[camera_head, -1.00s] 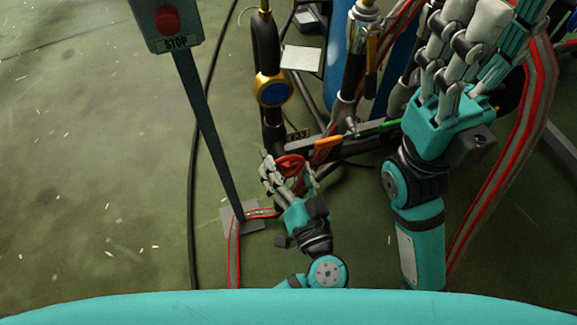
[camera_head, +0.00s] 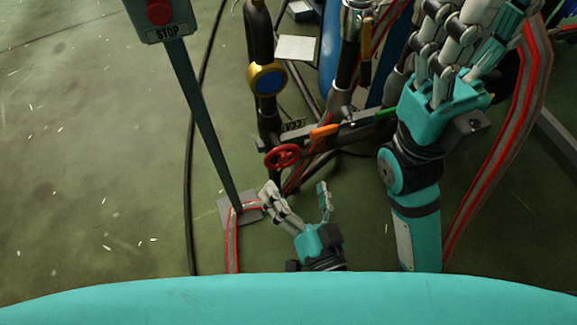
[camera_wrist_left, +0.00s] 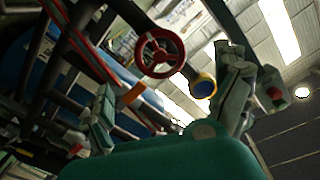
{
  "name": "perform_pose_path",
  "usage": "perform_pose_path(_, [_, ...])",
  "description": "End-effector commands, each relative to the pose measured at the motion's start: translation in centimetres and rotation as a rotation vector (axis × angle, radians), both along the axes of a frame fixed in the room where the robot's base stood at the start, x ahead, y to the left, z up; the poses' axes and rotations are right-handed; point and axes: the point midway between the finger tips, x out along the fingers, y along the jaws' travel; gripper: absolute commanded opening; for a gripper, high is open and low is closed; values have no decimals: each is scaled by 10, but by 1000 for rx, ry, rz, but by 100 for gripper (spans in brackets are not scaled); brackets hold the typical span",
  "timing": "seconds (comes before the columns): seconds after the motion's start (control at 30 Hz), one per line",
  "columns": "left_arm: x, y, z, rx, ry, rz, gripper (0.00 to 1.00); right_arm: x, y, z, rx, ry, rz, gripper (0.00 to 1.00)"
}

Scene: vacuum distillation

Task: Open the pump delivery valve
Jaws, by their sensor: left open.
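A red handwheel valve (camera_head: 282,156), which I take for the pump delivery valve, sits on dark pipework at the centre of the head view. In the left wrist view the red handwheel (camera_wrist_left: 160,52) shows its whole rim and spokes, with nothing gripping it. My left gripper (camera_head: 296,200) is open and empty, below and slightly right of the wheel, apart from it. Its fingers also show on either side in the left wrist view (camera_wrist_left: 165,95). My right gripper (camera_head: 462,40) is at the upper right, its fingers pointing up and partly overlapping; the tips are unclear.
An orange handle (camera_head: 324,131) and a green handle (camera_head: 386,113) lie right of the wheel. A gauge with a yellow rim (camera_head: 267,78) is above it. A STOP-button post (camera_head: 200,115) stands left, near a black cable (camera_head: 189,170). The floor farther left is clear.

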Motion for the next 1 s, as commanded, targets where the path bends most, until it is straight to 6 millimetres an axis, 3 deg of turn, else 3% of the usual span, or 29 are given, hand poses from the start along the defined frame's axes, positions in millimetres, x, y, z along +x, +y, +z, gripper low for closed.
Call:
perform_pose_path(0.1, [-22, -7, -1, 0, 2, -1, 99, 0, 0, 0, 0, 0, 0, 40])
perform_pose_path(0.3, [-42, -14, 0, 2, 1, 0, 99, 0, 0, 0, 0, 0, 0, 40])
perform_pose_path(1.0, [-45, -15, 0, 1, -1, 0, 99, 0, 0, 0, 0, 1, 0, 40])
